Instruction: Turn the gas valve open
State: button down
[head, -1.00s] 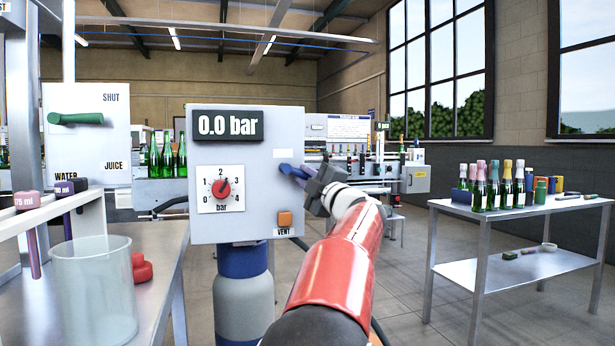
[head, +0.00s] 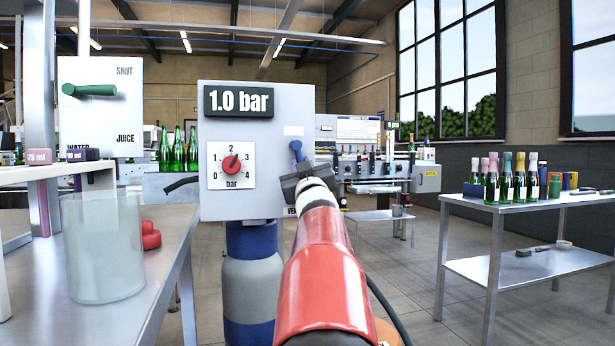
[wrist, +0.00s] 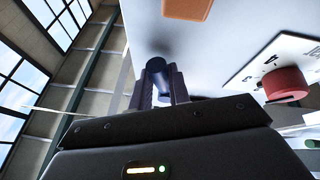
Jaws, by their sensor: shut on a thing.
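The gas valve (head: 296,148) is a blue lever on the right side of the grey panel (head: 262,115). Its lever points down, with its upper end showing above my gripper (head: 300,173). In the wrist view, the dark blue lever (wrist: 156,68) sits between the two fingers of my gripper (wrist: 160,90), which is shut on it. The gripper hides the lever's lower part in the head view. The panel's display (head: 239,101) reads 1.0 bar.
A red pressure knob (head: 231,165) is left of the valve; it also shows in the wrist view (wrist: 286,84). The orange vent button (wrist: 187,8) is close to the gripper. A clear beaker (head: 103,250) stands on the left bench. Bottles stand on the right table (head: 500,208).

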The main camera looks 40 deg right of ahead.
jog(key=m+b, duration=0.1)
jog(key=m+g+h+b, duration=0.1)
jog(key=m, duration=0.1)
jog(key=a+m+h+b, duration=0.1)
jog(key=shift+w+a+f+m+g+b, duration=0.1)
jog(key=shift+w+f+m+g+b, duration=0.2)
jog(key=shift+w+g, duration=0.1)
jog(key=shift+r, duration=0.2)
jog(key=c, duration=1.3)
grip_release()
jog(key=b+v, duration=0.2)
jog(key=v, duration=0.5)
jog(key=shift+s+a+b, duration=0.3)
jog(key=shift+a, duration=0.05)
jog(key=shift+s+f, duration=0.1)
